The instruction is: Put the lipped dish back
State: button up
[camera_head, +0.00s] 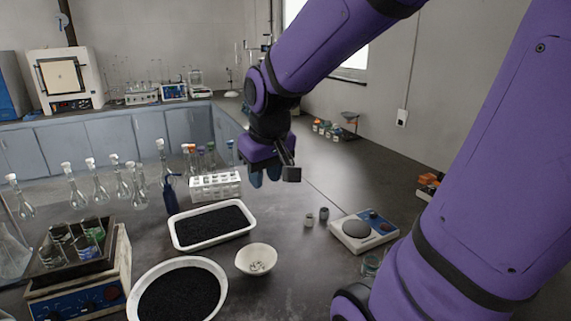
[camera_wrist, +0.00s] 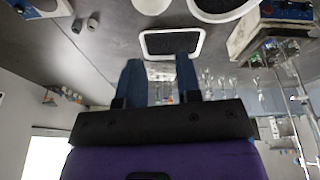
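A small white bowl-shaped dish (camera_head: 257,259), the likeliest lipped dish, stands on the dark bench with a small pale thing in it; I cannot make out a pouring lip. Part of this dish (camera_wrist: 151,5) shows at the top edge of the wrist view. My gripper (camera_head: 264,176) hangs above the bench, behind the dish in the head view and well apart from it. In the wrist view its two blue fingers (camera_wrist: 160,76) are spread with nothing between them.
A rectangular white tray (camera_head: 175,237) and a round white basin (camera_head: 133,300) hold black grains. A tube rack (camera_head: 215,192), flasks and a boxy shaker (camera_head: 115,275) stand left. Two small cups (camera_head: 309,220) and a balance (camera_head: 362,236) stand right. Bare bench lies between dish and balance.

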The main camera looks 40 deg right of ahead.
jog(key=s+a+r+n+t, duration=0.1)
jog(key=s+a+r+t, duration=0.1)
jog(key=s+r, duration=0.4)
jog(key=s+a, duration=0.1)
jog(key=s, duration=0.3)
jog(key=shift+s+a+r+y, duration=0.2)
jog(key=shift+a+r+y, duration=0.15)
jog(key=shift+a+y, duration=0.05)
